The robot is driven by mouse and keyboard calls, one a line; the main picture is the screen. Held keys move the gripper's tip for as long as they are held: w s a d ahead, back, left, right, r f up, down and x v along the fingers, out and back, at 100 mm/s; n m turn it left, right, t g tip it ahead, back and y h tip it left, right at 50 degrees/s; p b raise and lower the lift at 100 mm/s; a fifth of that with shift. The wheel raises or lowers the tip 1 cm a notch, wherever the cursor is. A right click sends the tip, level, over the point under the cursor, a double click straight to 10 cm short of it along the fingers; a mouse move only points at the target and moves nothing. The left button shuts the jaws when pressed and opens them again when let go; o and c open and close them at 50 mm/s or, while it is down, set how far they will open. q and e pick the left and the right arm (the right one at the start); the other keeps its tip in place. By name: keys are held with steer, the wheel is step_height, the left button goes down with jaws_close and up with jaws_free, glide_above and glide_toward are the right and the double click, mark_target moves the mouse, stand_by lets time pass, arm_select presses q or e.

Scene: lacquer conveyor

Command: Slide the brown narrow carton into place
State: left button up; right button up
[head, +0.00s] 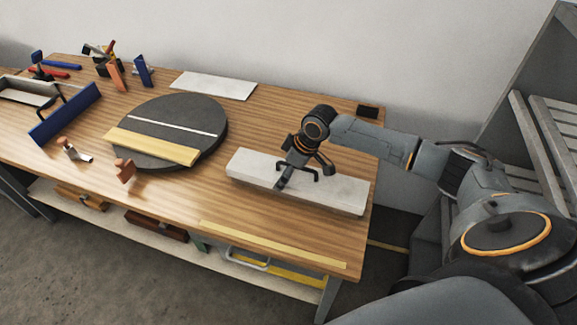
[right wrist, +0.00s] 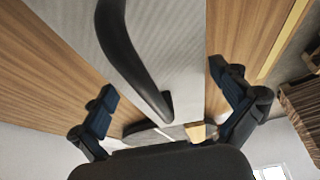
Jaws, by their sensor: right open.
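I cannot pick out a brown narrow carton for certain. A long pale grey-white block (head: 330,193) with a dark bar handle (head: 297,170) lies near the right end of the table. My right gripper (head: 303,172) is over this block, at the handle. In the right wrist view, the open fingers of my right gripper (right wrist: 170,98) are on either side of the pale block (right wrist: 180,40), with the dark handle (right wrist: 128,50) between them. Contact cannot be told. My left gripper is not in view.
A dark round turntable (head: 200,115) with a yellowish plank (head: 150,146) stands left of the block. A yellow strip (head: 270,244) marks the front edge. Brown boxes (head: 155,225) lie on the lower shelf.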

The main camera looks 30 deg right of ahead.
steer(key=c, duration=1.1)
steer(key=shift+s+a+r+p, duration=0.15)
steer(key=shift+s+a+p, duration=0.45)
steer(key=shift+p, duration=0.1)
steer(key=s+a+p, duration=0.2)
steer(key=a+p, duration=0.1)
steer(key=shift+s, duration=0.3)
steer(key=shift+s+a+p, duration=1)
steer(key=shift+a+p, duration=0.05)
steer(key=shift+a, duration=0.15)
steer(key=shift+s+a+p, duration=1)
steer(key=shift+a+p, duration=0.05)
steer(key=shift+a, duration=0.1)
steer(key=shift+s+a+f+n+p, duration=0.2)
steer(key=shift+s+a+n+p, duration=0.15)
steer(key=shift+s+a, duration=0.25)
steer(key=shift+w, duration=0.1)
